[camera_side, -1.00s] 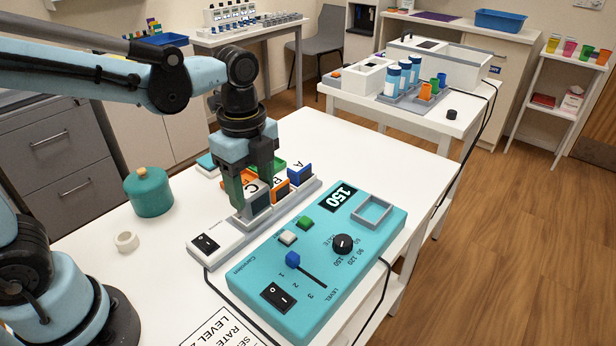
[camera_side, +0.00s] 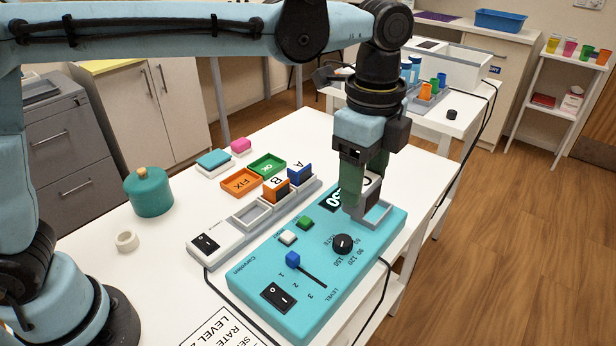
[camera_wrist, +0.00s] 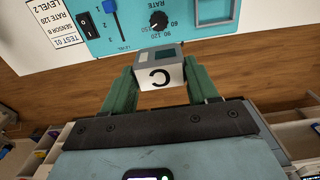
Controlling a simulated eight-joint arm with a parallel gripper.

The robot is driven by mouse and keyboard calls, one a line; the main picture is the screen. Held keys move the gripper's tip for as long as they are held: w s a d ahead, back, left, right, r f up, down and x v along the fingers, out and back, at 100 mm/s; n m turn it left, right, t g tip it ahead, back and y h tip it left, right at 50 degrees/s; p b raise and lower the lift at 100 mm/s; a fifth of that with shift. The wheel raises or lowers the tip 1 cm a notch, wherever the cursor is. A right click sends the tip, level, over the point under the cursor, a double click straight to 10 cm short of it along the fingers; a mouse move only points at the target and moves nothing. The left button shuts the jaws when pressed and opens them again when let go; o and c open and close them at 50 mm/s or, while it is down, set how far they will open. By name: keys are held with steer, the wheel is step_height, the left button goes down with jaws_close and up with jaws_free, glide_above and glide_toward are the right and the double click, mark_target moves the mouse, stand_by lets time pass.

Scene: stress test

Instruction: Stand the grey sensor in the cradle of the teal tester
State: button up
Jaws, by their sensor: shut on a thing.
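My gripper (camera_side: 362,203) is shut on the grey sensor (camera_wrist: 160,68), which has a white face marked C. In the side view the sensor (camera_side: 371,190) is mostly hidden between the green fingers. The teal tester (camera_side: 330,280) lies on the white table with a dial, buttons, a blue slider and a partly hidden display. Its cradle (camera_side: 381,217), a grey square frame at the far right end, is partly covered by my gripper. In the wrist view the cradle (camera_wrist: 232,24) is above and right of the sensor, apart from it in the picture.
Orange (camera_side: 240,183) and green (camera_side: 267,166) trays and a teal jar (camera_side: 148,190) stand behind. A printed card (camera_side: 222,330) lies in front.

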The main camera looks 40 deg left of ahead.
steer(key=w+d, duration=0.1)
steer(key=d, duration=0.3)
steer(key=shift+w+a+f, duration=1.1)
steer(key=shift+w+f, duration=0.5)
steer(key=shift+f, duration=0.25)
steer(key=shift+w+a+f, duration=1.15)
steer(key=shift+w+f, duration=0.5)
steer(key=shift+f, duration=0.25)
steer(key=shift+w+a+f, duration=1.1)
steer(key=shift+w+f, duration=0.5)
steer(key=shift+f, duration=0.25)
steer(key=shift+f, duration=0.15)
steer(key=o, duration=1.1)
